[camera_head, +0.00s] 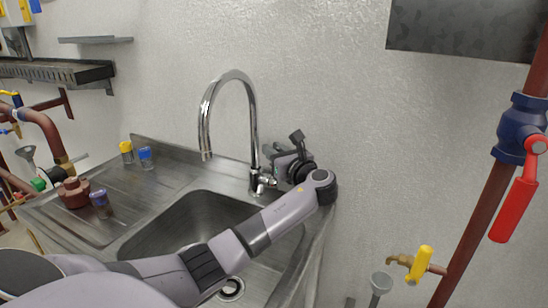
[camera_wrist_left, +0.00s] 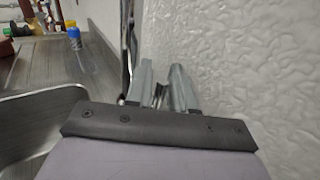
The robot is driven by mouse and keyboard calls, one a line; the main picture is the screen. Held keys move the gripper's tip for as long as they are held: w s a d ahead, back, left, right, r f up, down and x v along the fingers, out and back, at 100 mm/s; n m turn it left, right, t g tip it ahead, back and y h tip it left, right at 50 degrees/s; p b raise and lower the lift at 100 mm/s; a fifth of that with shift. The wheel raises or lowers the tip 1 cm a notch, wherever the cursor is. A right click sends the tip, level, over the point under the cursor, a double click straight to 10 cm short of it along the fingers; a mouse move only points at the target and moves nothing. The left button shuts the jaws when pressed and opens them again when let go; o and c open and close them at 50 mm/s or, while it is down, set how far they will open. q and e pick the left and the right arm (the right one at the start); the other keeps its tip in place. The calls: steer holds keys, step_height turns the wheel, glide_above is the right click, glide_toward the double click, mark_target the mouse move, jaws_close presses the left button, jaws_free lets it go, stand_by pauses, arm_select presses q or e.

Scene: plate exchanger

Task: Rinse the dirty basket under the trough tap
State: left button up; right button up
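The chrome trough tap (camera_head: 232,78) has a tall curved spout over the steel sink basin (camera_head: 190,212). Its small lever (camera_head: 268,181) is low on the right of the tap body. My left arm crosses the basin, and my left gripper (camera_head: 278,160) is beside the tap, close to the wall. In the left wrist view my gripper's two grey fingers (camera_wrist_left: 163,88) stand apart beside the tap's upright pipe (camera_wrist_left: 129,45). A small dark part shows between them; I cannot tell whether they touch it. I see no dirty basket. My right gripper is not in view.
Yellow-topped (camera_head: 126,152) and blue-topped (camera_head: 146,158) containers stand at the back of the drainboard (camera_head: 150,182). A red-brown fitting (camera_head: 73,193) and a purple-topped container (camera_head: 101,204) are nearer. A red-brown pipe (camera_head: 478,225) with a red-handled valve (camera_head: 514,205) stands at right.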

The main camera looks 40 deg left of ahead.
arm_select(q)
steer(key=shift+a, duration=0.15)
jaws_close()
steer(key=shift+s+d+n+y, duration=0.2)
steer(key=shift+s+n+y, duration=0.1)
steer(key=shift+s+n, duration=0.3)
jaws_free()
